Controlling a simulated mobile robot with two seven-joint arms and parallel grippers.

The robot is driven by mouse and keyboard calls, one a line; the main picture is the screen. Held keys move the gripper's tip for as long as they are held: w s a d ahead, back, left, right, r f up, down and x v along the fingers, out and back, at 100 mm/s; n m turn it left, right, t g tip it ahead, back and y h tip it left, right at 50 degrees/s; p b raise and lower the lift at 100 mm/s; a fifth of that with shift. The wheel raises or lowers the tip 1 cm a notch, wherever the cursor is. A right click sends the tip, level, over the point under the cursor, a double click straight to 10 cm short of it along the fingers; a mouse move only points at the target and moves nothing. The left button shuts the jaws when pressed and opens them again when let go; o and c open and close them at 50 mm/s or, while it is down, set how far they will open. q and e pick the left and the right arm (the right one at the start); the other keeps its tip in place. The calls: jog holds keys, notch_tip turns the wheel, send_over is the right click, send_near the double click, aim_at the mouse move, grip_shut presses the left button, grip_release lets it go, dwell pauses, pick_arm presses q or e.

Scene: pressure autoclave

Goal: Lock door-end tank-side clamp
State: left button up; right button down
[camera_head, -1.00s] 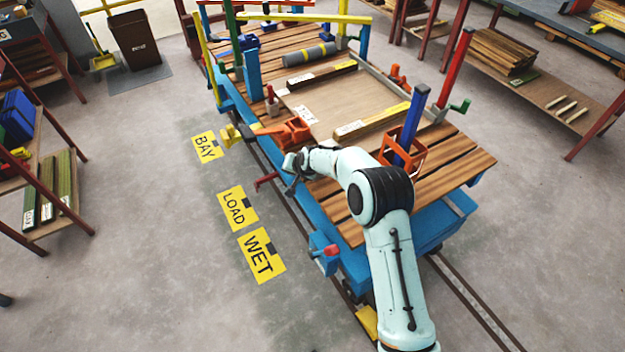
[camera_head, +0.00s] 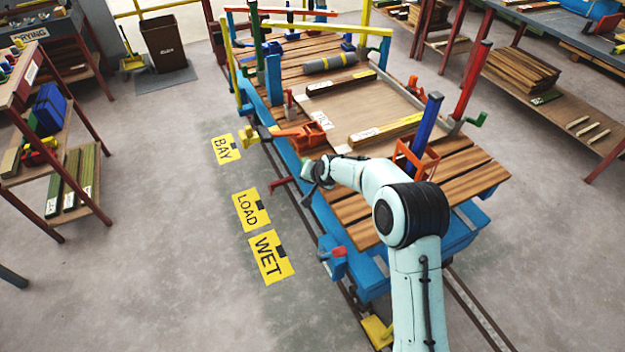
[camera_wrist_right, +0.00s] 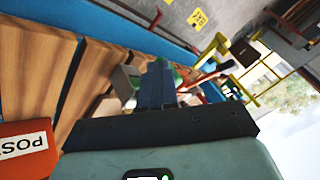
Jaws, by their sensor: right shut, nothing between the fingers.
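The wood-decked cart (camera_head: 462,182) carries an orange clamp-like fitting (camera_head: 305,135) on its left edge, beside a yellow piece (camera_head: 258,136). A red handle (camera_head: 280,185) sticks out of the cart's left side below it. No label shows which fitting is the door-end tank-side clamp. My right gripper (camera_head: 316,175) is shut and empty over the cart's left edge, just right of the red handle and below the orange fitting; I cannot tell whether it touches anything. In the wrist view its fingers (camera_wrist_right: 158,85) point away over the slats. My left gripper is out of view.
A blue post (camera_head: 424,125) in an orange bracket stands right of my arm. A blue box with a red top (camera_head: 333,254) sits on the cart's near left side. Floor signs BAY (camera_head: 227,149), LOAD (camera_head: 251,210) and WET (camera_head: 270,257) lie left of the cart, on open floor.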

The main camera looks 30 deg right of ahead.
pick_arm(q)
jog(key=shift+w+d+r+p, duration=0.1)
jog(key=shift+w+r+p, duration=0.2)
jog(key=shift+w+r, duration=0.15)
pick_arm(e)
jog(key=a+r, duration=0.1)
jog(key=s+r, duration=0.1)
jog(key=r, duration=0.1)
jog(key=s+a+r, duration=0.1)
jog(key=shift+a+r, duration=0.2)
jog(key=shift+a, duration=0.1)
jog(key=shift+f, duration=0.1)
